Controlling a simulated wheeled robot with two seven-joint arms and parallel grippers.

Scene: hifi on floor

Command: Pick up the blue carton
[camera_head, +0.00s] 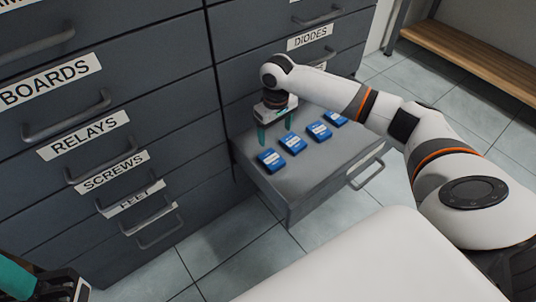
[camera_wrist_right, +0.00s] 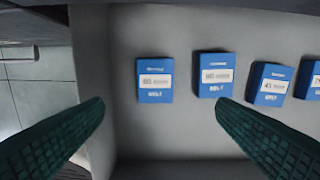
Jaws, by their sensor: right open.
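Several blue cartons with white labels lie flat in a row in the open grey drawer (camera_head: 297,186). In the head view they run from the nearest carton (camera_head: 271,160) through others (camera_head: 293,143) (camera_head: 319,131) to the farthest (camera_head: 338,118). My right gripper (camera_head: 274,128) points down over the drawer, open and empty, beside the row. In the right wrist view, the leftmost carton (camera_wrist_right: 155,90) shows between the spread fingertips (camera_wrist_right: 160,104). The second carton (camera_wrist_right: 213,68) is just beyond the right fingertip. My left gripper (camera_head: 45,287) is partly cut off at the lower left.
A dark grey cabinet (camera_head: 160,83) with labelled, closed drawers and bar handles stands around the open drawer. A wooden bench (camera_head: 470,60) is at the upper right. Tiled floor (camera_head: 238,262) is clear in front of the cabinet.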

